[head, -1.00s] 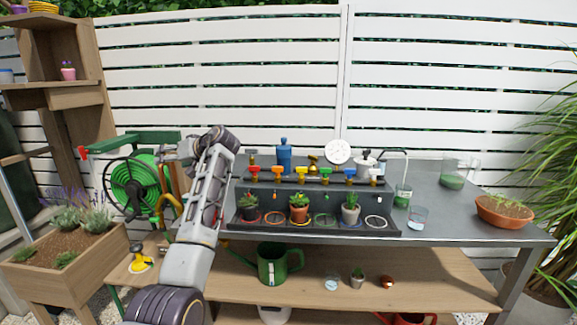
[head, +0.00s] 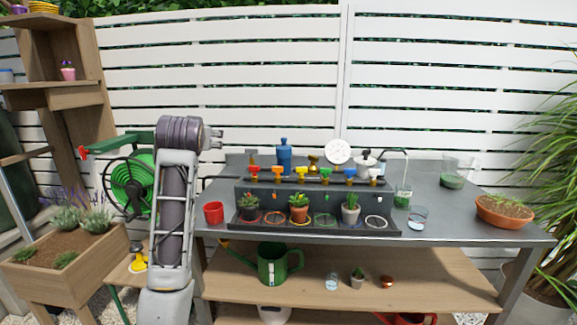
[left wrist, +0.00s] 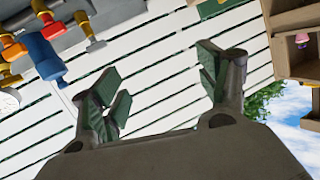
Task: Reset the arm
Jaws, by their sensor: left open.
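My left arm (head: 172,205) stands upright at the table's left end in the head view. I cannot clearly make out its fingers there. In the left wrist view, my left gripper (left wrist: 164,92) has its dark green-padded fingers spread wide, with nothing between them. Behind them is the white slatted fence, seen tilted. My right gripper is in neither view.
A grey table (head: 455,215) holds a black rack (head: 315,229) with coloured taps and potted plants. A red cup (head: 213,212) stands close right of my arm. A hose reel (head: 130,188) and wooden planter (head: 60,250) lie left. A terracotta bowl (head: 505,212) sits far right.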

